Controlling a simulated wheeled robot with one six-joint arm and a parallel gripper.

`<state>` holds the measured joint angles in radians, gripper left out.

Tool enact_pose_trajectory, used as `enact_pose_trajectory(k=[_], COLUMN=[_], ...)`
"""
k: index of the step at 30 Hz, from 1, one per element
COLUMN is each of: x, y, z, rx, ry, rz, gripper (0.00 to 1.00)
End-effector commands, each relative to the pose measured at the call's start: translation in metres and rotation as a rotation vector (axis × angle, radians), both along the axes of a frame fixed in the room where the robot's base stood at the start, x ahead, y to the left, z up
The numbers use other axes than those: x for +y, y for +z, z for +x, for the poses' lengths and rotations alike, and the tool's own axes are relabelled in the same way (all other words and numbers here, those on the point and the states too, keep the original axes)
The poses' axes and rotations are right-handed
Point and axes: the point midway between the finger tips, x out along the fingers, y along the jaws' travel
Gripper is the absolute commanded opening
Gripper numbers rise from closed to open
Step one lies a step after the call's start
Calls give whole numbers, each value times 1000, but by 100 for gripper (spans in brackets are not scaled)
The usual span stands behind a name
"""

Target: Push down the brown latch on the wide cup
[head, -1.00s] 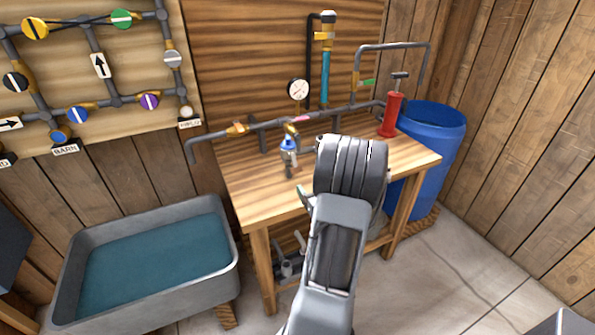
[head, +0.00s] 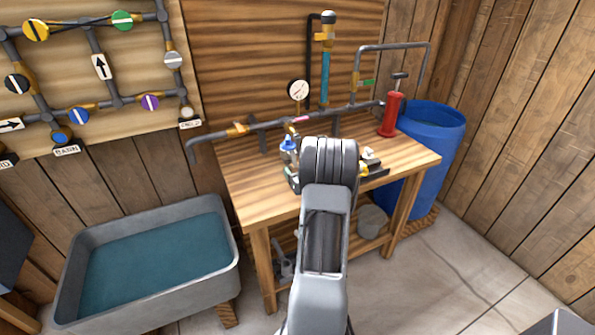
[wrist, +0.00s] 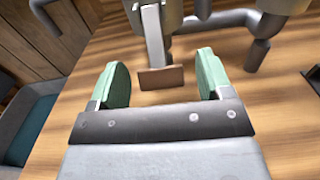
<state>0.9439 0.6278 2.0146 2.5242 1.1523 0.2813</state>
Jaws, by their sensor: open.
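In the wrist view, the brown latch (wrist: 161,78) is a small flat plate at the lower end of a pale grey lever (wrist: 153,35). The lever hangs from a beige round body (wrist: 172,14) at the top edge, which seems to be the wide cup; most of it is cut off. My gripper (wrist: 163,58) is open, with its green pads apart and nothing held. The latch shows between the two fingertips; whether anything touches it I cannot tell.
A dark fitting with yellow (head: 372,168) lies right of my arm. A blue barrel (head: 440,135) and a water trough (head: 150,310) flank the bench.

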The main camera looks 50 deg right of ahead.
Motion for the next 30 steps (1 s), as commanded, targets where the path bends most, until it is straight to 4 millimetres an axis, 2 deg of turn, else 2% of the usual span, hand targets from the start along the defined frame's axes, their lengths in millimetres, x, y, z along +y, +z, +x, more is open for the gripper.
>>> enact_pose_trajectory(k=[3, 18, 23, 30], x=[0, 0, 0, -2], y=[0, 0, -6, -15], z=[0, 0, 1, 6], rx=[0, 0, -20, -133], ry=[0, 0, 0, 1], rz=[0, -1, -9, -55], gripper=[70, 23, 23, 23])
